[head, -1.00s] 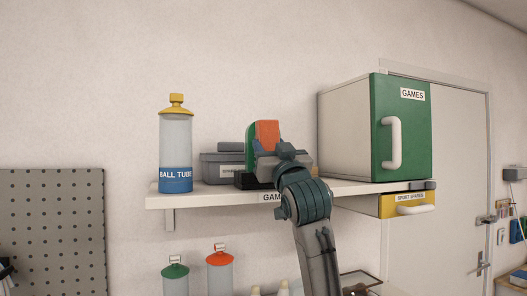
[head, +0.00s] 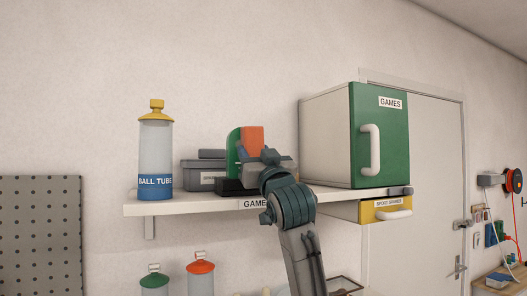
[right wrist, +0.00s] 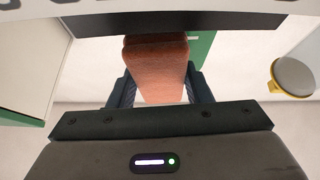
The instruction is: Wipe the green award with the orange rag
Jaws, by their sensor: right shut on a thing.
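The green award (head: 233,152) stands upright on a dark base on the wall shelf, partly hidden behind the rag and my right gripper. The orange rag (head: 251,140) is in my right gripper (head: 262,156), in front of the award's right part. In the right wrist view the rag (right wrist: 156,70) sits between the two fingers of the right gripper (right wrist: 157,92), and a green strip of the award (right wrist: 200,50) shows beside it. The rag appears against the award, but I cannot tell whether they touch. My left gripper is not in view.
The shelf (head: 180,208) also holds a yellow-capped ball tube (head: 156,150) at left and a grey box (head: 204,174) behind the award. A games cabinet with a green door (head: 380,140) stands close on the right, above a yellow drawer (head: 385,210).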

